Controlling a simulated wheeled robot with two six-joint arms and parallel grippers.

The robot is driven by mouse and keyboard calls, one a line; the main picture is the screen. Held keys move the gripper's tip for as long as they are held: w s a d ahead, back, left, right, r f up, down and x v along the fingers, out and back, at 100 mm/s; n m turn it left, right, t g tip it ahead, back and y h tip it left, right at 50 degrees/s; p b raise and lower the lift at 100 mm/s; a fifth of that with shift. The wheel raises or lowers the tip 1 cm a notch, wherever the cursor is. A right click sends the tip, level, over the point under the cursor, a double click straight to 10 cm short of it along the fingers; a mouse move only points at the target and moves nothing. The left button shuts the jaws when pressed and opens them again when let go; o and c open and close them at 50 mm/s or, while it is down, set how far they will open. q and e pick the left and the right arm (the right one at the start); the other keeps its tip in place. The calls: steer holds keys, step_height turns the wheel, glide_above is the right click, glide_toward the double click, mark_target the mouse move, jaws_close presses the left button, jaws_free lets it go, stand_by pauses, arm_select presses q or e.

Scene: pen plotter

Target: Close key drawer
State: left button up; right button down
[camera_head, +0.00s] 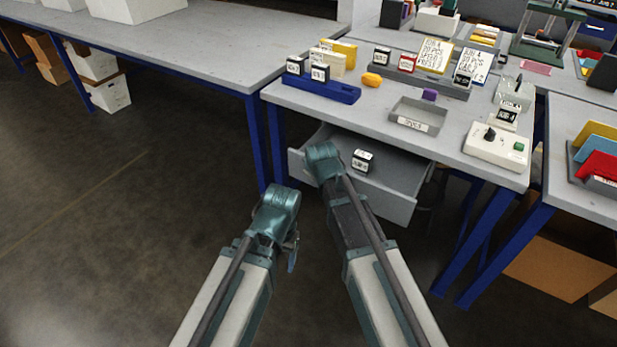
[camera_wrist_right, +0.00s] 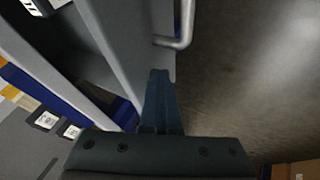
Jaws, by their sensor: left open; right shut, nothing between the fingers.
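The grey key drawer (camera_head: 393,203) is pulled out below the front edge of the grey table. A small black block with a white label (camera_head: 362,160) lies inside it. My right arm crosses the drawer front and hides its middle; the right gripper is hidden in the head view. In the right wrist view my right gripper (camera_wrist_right: 160,76) is shut and empty, with its tips beside the drawer front (camera_wrist_right: 128,45) and near the drawer's bar handle (camera_wrist_right: 183,28). I cannot tell whether they touch. My left gripper (camera_head: 292,256) is open, low and left of the drawer.
On the table above stand a blue rack (camera_head: 320,88) with labelled blocks, a grey tray (camera_head: 418,116) and a white control box (camera_head: 497,146). Blue table legs (camera_head: 464,226) flank the drawer. The floor at left is clear.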

steer(key=w+d, duration=0.3)
steer(key=w, duration=0.1)
steer(key=w+d, duration=0.3)
steer(key=w, duration=0.2)
steer(key=w+d, duration=0.3)
steer(key=w, duration=0.1)
steer(key=shift+w, duration=0.2)
steer(key=shift+s, duration=0.1)
